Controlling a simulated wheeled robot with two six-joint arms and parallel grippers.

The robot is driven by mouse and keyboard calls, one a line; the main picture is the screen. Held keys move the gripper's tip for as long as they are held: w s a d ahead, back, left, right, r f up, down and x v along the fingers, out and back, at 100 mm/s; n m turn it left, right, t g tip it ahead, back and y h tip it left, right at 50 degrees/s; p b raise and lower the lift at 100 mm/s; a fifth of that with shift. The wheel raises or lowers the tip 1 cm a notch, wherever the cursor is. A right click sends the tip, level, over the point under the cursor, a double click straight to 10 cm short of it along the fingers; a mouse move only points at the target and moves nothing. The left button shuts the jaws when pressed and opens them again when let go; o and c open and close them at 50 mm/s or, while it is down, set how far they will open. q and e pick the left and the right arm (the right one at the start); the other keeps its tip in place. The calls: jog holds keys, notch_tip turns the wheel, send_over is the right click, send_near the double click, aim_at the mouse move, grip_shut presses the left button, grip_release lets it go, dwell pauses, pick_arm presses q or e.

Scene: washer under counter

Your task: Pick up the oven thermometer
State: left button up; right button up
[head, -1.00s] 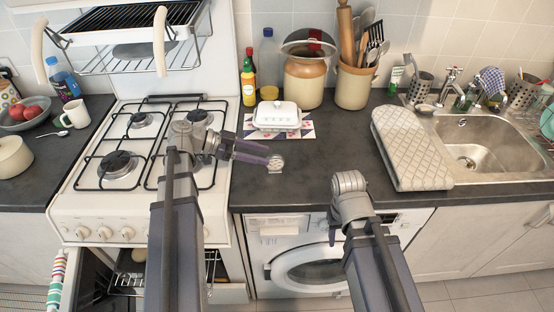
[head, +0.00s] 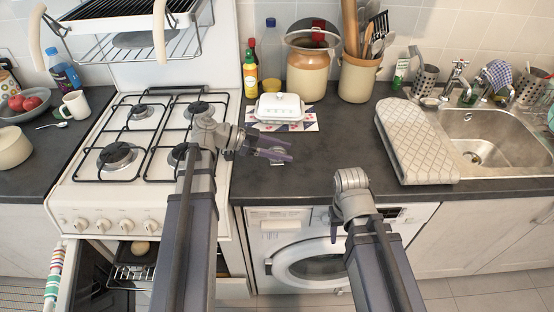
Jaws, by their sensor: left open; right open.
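The oven thermometer (head: 277,163) is a small pale item on the dark worktop, just right of the hob. My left gripper (head: 282,149) is open over it, its dark purple fingers pointing right. They cover most of the thermometer, and only a little of it shows below the lower finger. I cannot tell whether the fingers touch it. My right gripper (head: 333,228) is mostly hidden behind its own wrist, low in front of the washer. Only a dark sliver of it shows.
A white butter dish (head: 279,107) on a patterned mat (head: 309,122) stands just behind the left gripper. The gas hob (head: 141,205) is to the left, and a quilted mat (head: 418,150) lies right by the sink (head: 506,133). The worktop between is clear.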

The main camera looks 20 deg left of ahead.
pick_arm(q)
jog(key=shift+x, duration=0.85)
grip_shut()
